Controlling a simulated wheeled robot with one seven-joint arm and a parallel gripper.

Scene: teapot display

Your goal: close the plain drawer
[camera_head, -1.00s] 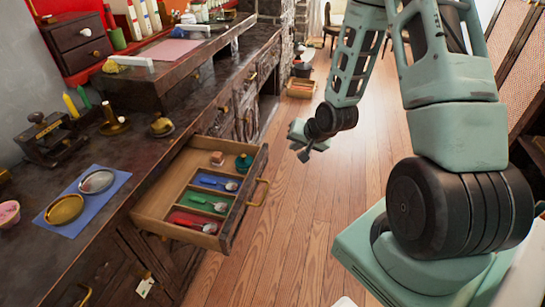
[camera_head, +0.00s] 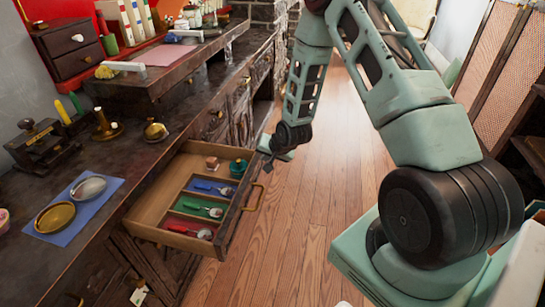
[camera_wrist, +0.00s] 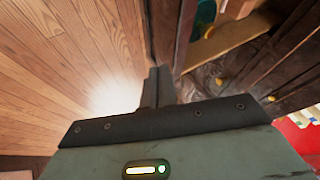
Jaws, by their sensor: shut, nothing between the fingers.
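The open wooden drawer (camera_head: 236,219) sticks out from the dark counter, with a brass handle (camera_head: 255,197) on its front. Inside are blue, green and red lined compartments with spoons, a teal pot (camera_head: 238,168) and a small pinkish block (camera_head: 212,163). My gripper (camera_head: 268,164) is near the far end of the drawer front; whether it touches is unclear. In the wrist view my gripper (camera_wrist: 157,88) has its fingers together and empty, with the drawer's front panel (camera_wrist: 164,30) just beyond them.
The dark counter (camera_head: 113,165) holds a blue mat (camera_head: 68,220) with two round dishes, a black press (camera_head: 38,143) and brass pieces. A small two-drawer chest (camera_head: 72,48) stands at the back left. The wooden floor (camera_head: 325,180) right of the drawer is clear.

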